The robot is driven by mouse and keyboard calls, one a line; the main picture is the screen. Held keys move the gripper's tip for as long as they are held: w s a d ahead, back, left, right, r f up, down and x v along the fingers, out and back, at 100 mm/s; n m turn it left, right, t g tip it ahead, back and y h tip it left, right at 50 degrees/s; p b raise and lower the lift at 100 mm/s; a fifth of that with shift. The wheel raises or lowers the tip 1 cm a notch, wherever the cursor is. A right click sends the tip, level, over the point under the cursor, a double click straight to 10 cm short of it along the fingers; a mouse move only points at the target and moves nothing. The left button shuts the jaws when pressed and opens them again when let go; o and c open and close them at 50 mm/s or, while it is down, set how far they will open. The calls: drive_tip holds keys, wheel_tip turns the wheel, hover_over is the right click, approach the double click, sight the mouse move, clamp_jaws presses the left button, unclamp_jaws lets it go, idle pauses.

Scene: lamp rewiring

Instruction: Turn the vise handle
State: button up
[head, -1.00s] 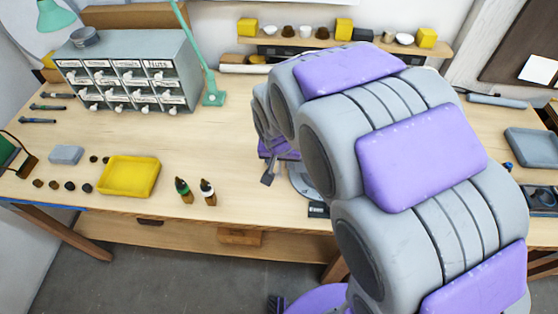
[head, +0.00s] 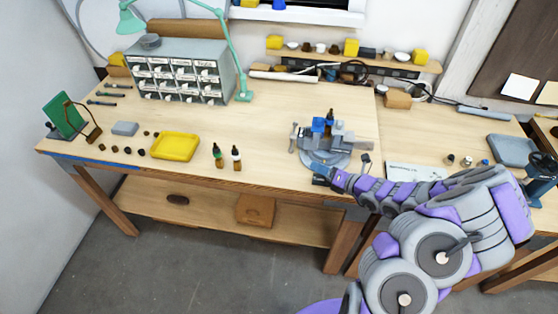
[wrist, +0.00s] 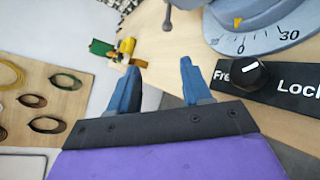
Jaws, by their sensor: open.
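The vise (head: 330,148) is grey with blue parts and stands on a round base near the front edge of the bench. Its handle (head: 293,138) shows as a thin grey bar at the vise's left side. In the wrist view, the base with a degree scale (wrist: 262,36) fills the top right, and a grey rod end (wrist: 167,18), seemingly the handle, shows at the top. My gripper (wrist: 158,78) is open, with nothing between its blue fingers. In the head view, my gripper (head: 322,170) is small, just in front of the vise base, apart from the handle.
A black Free/Lock plate with a knob (wrist: 248,73) sits close to my right finger in the wrist view. Dropper bottles (head: 227,158) and a yellow tray (head: 175,146) stand left of the vise. Bench between bottles and vise is clear.

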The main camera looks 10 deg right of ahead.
sight(291, 151)
drive_tip(key=shift+m+h, duration=0.3)
drive_tip(key=shift+m, duration=0.2)
drive_tip(key=x, duration=0.5)
drive_tip(key=b+x, duration=0.1)
drive_tip(key=x, duration=0.5)
drive_tip(key=d+b+x, duration=0.1)
drive_tip(key=x, duration=0.4)
drive_tip(key=shift+w+a+f, duration=0.1)
drive_tip(key=shift+w+f, duration=0.05)
drive_tip(key=shift+w, duration=0.45)
clamp_jaws()
